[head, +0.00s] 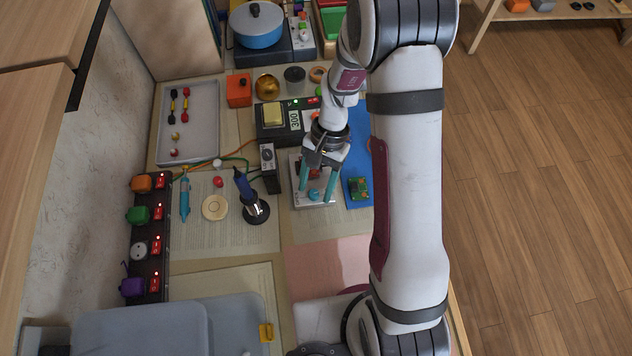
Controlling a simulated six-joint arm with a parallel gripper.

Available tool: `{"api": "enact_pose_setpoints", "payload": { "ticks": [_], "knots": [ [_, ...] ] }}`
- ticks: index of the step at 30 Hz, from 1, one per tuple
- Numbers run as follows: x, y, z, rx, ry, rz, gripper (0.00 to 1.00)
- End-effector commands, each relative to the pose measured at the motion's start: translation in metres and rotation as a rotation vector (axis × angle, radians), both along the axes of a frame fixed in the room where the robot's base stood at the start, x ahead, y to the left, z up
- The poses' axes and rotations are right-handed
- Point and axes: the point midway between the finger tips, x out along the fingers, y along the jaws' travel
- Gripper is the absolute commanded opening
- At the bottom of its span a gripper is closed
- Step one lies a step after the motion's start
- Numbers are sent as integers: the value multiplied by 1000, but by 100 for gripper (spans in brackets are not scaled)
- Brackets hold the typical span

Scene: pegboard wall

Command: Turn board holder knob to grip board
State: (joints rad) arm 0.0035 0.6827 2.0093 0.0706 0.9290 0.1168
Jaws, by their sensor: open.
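The board holder (297,203) is a pale metal fixture on the bench in the head view. A round teal piece (314,194), which looks like its knob, shows near its front edge. My gripper (315,196) points down over the holder. Its two teal fingers stand apart, one on each side of the teal piece in the picture. I cannot tell whether they touch it or are above it. A small green circuit board (359,188) lies on the blue mat (360,145) just right of the holder. The gripper hides much of the holder's back part.
A blue soldering iron in a stand (252,200) and a small dark box (269,168) are left of the holder. A station reading 300 (272,122) is behind. A power strip (150,250) lies at left. The pink mat (325,265) in front has clear room.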

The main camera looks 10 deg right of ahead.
Motion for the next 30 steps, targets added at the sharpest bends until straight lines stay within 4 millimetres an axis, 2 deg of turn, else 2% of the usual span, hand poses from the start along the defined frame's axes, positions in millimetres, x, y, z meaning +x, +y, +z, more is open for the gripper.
{"api": "enact_pose_setpoints", "payload": {
  "ticks": [1,10,16,20,26,27,30],
  "knots": [
    [0,0,0,0,0,0,54],
    [0,0,0,0,0,0,0],
    [0,0,1,0,0,-8,0],
    [-1,-1,1,2,3,-135,0],
    [-1,-1,1,3,3,-139,0],
    [-1,-1,1,2,2,-139,34],
    [-1,-1,1,1,3,-138,52]
  ]
}}
